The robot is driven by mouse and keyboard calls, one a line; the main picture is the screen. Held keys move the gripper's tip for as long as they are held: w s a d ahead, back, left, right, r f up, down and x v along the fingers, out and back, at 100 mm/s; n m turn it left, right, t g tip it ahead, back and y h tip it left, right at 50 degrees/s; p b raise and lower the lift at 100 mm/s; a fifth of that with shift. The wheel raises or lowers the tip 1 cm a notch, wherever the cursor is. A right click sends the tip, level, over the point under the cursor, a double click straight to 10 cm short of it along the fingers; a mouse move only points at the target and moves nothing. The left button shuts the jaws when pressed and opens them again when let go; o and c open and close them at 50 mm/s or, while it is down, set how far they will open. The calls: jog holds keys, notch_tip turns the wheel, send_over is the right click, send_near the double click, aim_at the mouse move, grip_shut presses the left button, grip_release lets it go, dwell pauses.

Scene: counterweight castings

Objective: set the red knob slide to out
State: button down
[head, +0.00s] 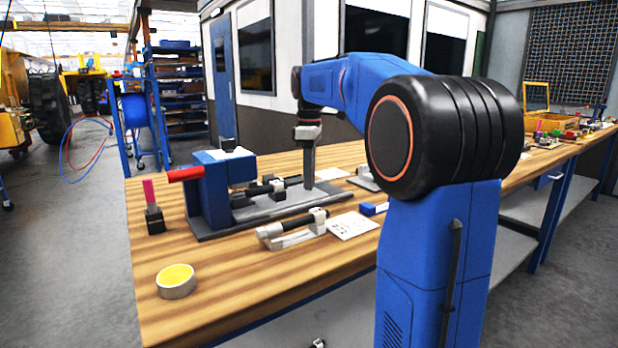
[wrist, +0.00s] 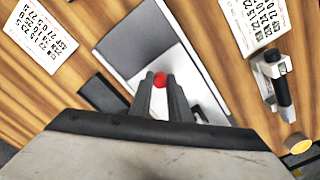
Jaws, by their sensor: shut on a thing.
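The red knob (wrist: 160,80) shows in the wrist view between the tips of my gripper (wrist: 160,88), which is shut on it. Below and around it is a grey metal plate (wrist: 196,82) with a dark part along its upper edge. In the head view my gripper (head: 308,183) points straight down at the right part of the grey base plate (head: 270,209) of a blue fixture (head: 208,198). The red knob cannot be made out there. How far out the slide stands cannot be told.
A red handle (head: 186,174) sticks out left from the blue fixture. A measuring tool (head: 296,232) and a printed card (head: 352,225) lie in front. A yellow tape roll (head: 176,281) is nearer. The wooden bench (head: 250,280) is clear at the front.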

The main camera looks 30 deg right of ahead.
jog(key=d, duration=0.7)
jog(key=shift+w+d, duration=0.15)
jog(key=shift+d, duration=0.2)
jog(key=c, duration=1.7)
grip_release()
jog(key=shift+d, duration=0.15)
jog(key=shift+o, duration=0.2)
notch_tip(320, 180, up, 17)
jog(key=shift+r, duration=0.2)
